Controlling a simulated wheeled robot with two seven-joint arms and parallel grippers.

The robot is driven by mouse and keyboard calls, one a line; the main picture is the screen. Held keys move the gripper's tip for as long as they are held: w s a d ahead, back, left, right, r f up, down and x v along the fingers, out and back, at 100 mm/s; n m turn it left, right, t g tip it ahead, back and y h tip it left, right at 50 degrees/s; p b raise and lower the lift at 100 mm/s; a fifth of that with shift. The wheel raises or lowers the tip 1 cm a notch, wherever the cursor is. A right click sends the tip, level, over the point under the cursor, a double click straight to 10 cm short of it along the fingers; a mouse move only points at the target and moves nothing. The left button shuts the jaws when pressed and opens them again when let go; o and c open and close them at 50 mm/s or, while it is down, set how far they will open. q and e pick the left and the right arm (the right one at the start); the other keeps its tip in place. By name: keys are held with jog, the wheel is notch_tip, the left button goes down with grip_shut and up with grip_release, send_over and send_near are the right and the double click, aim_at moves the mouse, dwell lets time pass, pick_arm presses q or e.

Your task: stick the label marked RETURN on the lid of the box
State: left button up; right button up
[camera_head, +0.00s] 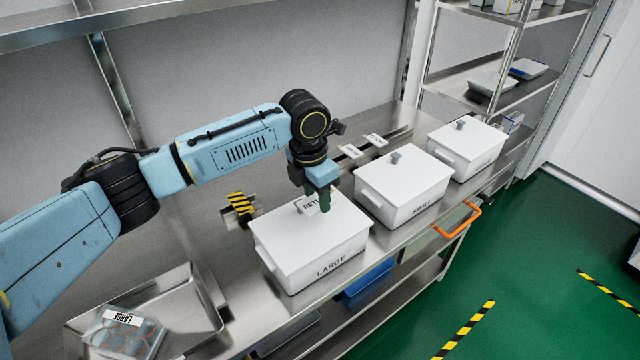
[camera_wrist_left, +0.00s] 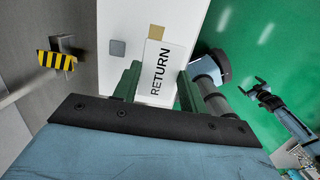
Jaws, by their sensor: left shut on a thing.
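I cannot tell whether the label touches the lid. In the left wrist view the lid (camera_wrist_left: 125,20) lies behind the label, with a grey square (camera_wrist_left: 117,47) and a tan patch (camera_wrist_left: 156,32). What looks like my right gripper (camera_wrist_left: 258,90) is small at the right there; its jaws are unclear.
A box marked SMALL (camera_head: 405,190) and another lidded white box (camera_head: 467,150) stand to the right. Two small white plates (camera_head: 351,151) lie behind. A metal tray (camera_head: 180,310) and a clear pack marked LARGE (camera_head: 124,333) are front left. A striped block (camera_head: 241,204) stands left.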

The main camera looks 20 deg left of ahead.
pick_arm(q)
jog(key=shift+s+f, duration=0.2)
jog(key=shift+f, duration=0.1)
jog(key=shift+f+b, duration=0.35)
jog(key=shift+b, duration=0.2)
jog(key=b, duration=0.5)
send_over(319, 230)
jog(key=f, duration=0.4)
jog(key=shift+s+a+f, duration=0.2)
jog(key=shift+a+f, duration=0.05)
jog(key=shift+f, duration=0.15)
jog(key=shift+f+b, duration=0.4)
jog(key=shift+f, duration=0.55)
pick_arm(e)
notch_tip(319, 230, down, 7)
jog(key=shift+f, duration=0.2)
pick_arm(q)
jog(key=shift+w+d+f, duration=0.1)
pick_arm(e)
jog(key=shift+w+r, duration=0.15)
pick_arm(q)
jog(key=shift+f, duration=0.2)
